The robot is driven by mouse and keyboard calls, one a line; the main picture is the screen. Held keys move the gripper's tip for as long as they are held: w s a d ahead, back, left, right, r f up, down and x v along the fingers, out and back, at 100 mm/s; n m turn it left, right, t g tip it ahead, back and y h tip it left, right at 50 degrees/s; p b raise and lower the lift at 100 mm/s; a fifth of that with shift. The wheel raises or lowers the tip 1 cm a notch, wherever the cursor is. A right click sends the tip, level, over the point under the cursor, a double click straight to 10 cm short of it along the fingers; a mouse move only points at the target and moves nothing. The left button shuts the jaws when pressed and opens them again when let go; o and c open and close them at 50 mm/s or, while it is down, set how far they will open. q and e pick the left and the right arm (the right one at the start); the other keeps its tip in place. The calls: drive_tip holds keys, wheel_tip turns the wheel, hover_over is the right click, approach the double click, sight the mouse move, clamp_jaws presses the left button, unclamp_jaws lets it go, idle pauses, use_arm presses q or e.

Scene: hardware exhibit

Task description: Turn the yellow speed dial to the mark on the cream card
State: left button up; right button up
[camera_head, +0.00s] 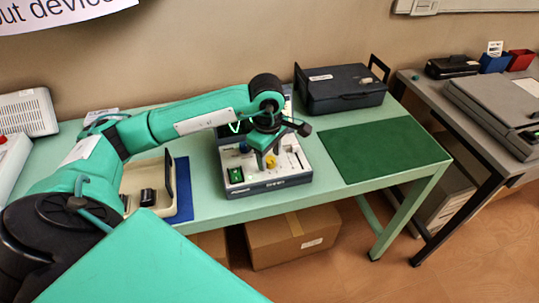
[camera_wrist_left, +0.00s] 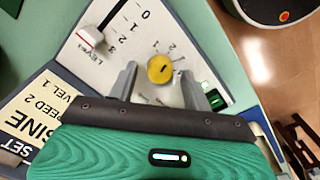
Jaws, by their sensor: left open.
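The yellow speed dial (camera_wrist_left: 160,68) sits on the white panel of a grey device, with a dark pointer line on its face and small numbers around it. In the head view the dial (camera_head: 270,161) shows just below my left gripper (camera_head: 268,147). In the left wrist view my left gripper (camera_wrist_left: 158,76) is open, with one grey finger on each side of the dial; I cannot tell whether they touch it. The cream card (camera_wrist_left: 33,108) reads SINE, SPEED 2, LEVEL 1, SET. My right gripper is not in view.
A white level slider (camera_wrist_left: 90,36) and a lit green switch (camera_head: 236,175) are on the same device. A green mat (camera_head: 385,152) lies to its right, with a black case (camera_head: 340,88) behind. A cream device (camera_head: 137,185) on a blue mat stands to the left.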

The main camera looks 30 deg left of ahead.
sight(268, 161)
use_arm(q)
wheel_tip(268, 161, up, 13)
drive_tip(key=shift+s+r, duration=0.2)
drive_tip(key=shift+s, duration=0.15)
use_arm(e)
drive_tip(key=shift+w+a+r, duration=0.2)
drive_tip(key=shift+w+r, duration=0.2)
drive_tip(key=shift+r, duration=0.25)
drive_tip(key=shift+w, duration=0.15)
